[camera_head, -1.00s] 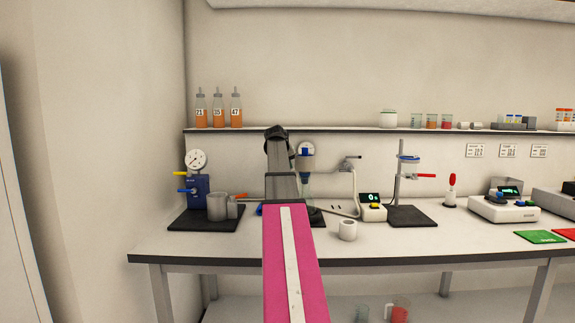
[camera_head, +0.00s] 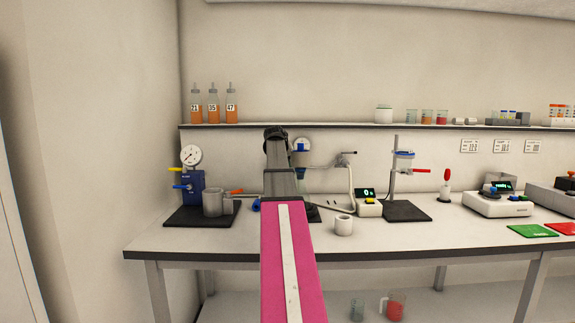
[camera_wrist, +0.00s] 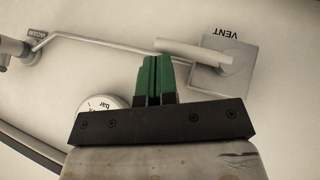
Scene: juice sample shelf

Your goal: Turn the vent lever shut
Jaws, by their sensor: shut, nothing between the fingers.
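The vent lever (camera_wrist: 185,50) is a pale bar on a square grey plate (camera_wrist: 225,75) marked VENT. In the wrist view it points left from its pivot, lying nearly level with a slight tilt. My gripper (camera_wrist: 157,62) has green fingers pressed together, with nothing between them. Its tips are just below the lever's free end in the picture; I cannot tell whether they touch. In the head view my raised arm blocks the area behind it, and I cannot make out the vent lever there.
A thin pipe (camera_wrist: 95,40) runs from the vent plate to a wall fitting (camera_wrist: 15,50). A round dial marked bar (camera_wrist: 100,103) is partly hidden behind my gripper. On the bench are a blue pump (camera_head: 190,188), a grey cup (camera_head: 343,226) and a stand (camera_head: 396,175). Bottles (camera_head: 213,105) stand on the shelf.

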